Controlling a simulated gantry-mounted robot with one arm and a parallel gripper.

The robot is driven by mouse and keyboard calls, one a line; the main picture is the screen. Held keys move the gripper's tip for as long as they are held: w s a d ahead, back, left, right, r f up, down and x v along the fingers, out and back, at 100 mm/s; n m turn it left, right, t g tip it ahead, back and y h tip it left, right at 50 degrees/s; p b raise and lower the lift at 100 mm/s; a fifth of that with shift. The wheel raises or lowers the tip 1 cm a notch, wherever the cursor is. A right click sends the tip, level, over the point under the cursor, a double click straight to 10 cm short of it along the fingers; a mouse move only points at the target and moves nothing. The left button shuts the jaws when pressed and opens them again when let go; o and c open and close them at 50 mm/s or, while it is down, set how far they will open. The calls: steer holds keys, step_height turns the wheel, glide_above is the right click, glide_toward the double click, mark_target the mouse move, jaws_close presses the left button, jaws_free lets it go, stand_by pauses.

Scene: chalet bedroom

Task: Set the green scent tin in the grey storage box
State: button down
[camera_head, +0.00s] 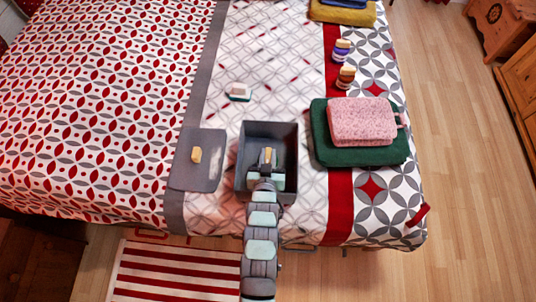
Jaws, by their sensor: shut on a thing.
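The grey storage box (288,133) stands open on the bed, near its front edge. My gripper (267,160) is over the inside of the box, seen from above and behind. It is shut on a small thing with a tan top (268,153). My gripper hides the body of this thing, so I cannot tell whether it is the green scent tin, or whether it touches the box floor. No other clearly green tin shows. A purple banded tin (342,51) and a brown banded tin (346,78), both light-topped, stand right of the box, farther back.
A green folded cloth (335,156) under a pink one (361,121) lies close on the right.

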steer(key=c, duration=1.3)
jaws_free()
